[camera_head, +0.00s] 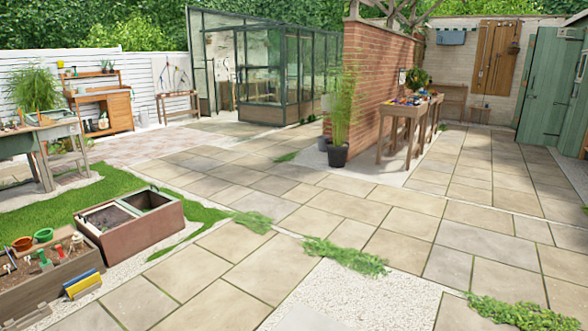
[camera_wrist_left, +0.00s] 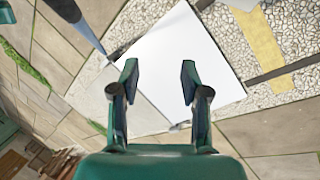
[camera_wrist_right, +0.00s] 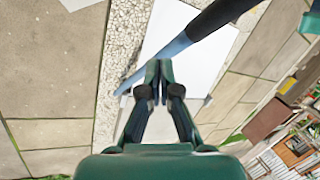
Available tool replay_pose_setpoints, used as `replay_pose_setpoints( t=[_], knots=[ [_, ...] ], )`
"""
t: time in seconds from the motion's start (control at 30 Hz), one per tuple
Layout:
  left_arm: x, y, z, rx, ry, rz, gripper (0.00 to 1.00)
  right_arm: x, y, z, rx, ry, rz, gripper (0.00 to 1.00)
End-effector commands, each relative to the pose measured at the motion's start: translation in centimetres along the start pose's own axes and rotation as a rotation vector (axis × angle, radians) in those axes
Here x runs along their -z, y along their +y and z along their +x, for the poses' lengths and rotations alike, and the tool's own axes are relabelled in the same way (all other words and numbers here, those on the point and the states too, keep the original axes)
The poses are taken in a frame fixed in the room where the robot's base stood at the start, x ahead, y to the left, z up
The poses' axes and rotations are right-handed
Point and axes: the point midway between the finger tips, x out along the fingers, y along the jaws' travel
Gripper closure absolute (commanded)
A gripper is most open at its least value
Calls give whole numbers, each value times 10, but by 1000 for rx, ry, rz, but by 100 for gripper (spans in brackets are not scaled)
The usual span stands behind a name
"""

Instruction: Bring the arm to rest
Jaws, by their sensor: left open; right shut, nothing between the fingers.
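My left gripper (camera_wrist_left: 156,82) shows in the left wrist view with its two fingers spread apart and nothing between them. My right gripper (camera_wrist_right: 159,73) shows in the right wrist view with its fingertips together and nothing held. Neither arm nor gripper shows in the head view. Below both grippers is a plain white surface; I cannot tell whether it is part of me. Both grippers are clear of the garden's objects.
Stone paving (camera_head: 395,225) lies open ahead, with gravel strips and low plants. A brown planter box (camera_head: 135,238) and a wooden trough (camera_head: 45,285) with pots and tools stand at left. A wooden bench (camera_head: 398,125) stands by the brick wall (camera_head: 380,75).

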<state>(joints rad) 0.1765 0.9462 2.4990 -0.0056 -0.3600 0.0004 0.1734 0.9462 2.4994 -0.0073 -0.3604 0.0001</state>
Motion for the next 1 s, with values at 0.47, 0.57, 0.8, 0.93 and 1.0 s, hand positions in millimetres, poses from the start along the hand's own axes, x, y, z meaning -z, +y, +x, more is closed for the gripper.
replay_pose_setpoints(
  t=[0.47,0.57,0.8,0.93,1.0],
  knots=[
    [-1,50,-138,0,0,0,54,-1,-49,-138,-1,0,5,100],
    [-1,53,-147,0,0,0,54,-1,-52,-147,-1,-1,5,100],
    [-1,53,-147,0,-1,0,58,-1,-52,-147,-1,0,5,100],
    [-1,53,-147,0,-1,0,58,0,-52,-147,-1,0,5,100],
    [-1,53,-147,0,-1,0,58,0,-52,-147,-1,0,5,100]
  ],
)
